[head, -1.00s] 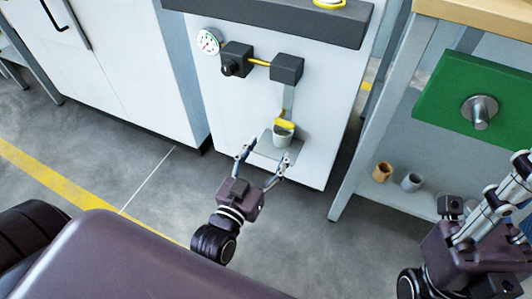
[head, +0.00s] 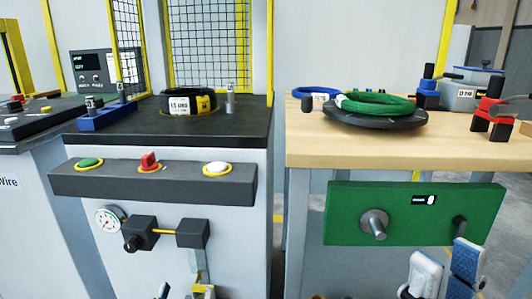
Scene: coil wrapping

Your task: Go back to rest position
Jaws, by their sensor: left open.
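My right gripper (head: 446,262) is at the bottom right, with two pale and blue fingers pointing up. They stand apart with nothing between them, below the green panel (head: 345,233). Its palm and both arms are out of view.
A black coil (head: 187,102) with a label lies on the dark-topped machine (head: 225,124). A green coil (head: 375,102) rests on a black disc on the wooden table (head: 310,145), with a blue coil (head: 312,93) behind. Buttons and a gauge (head: 110,219) face me.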

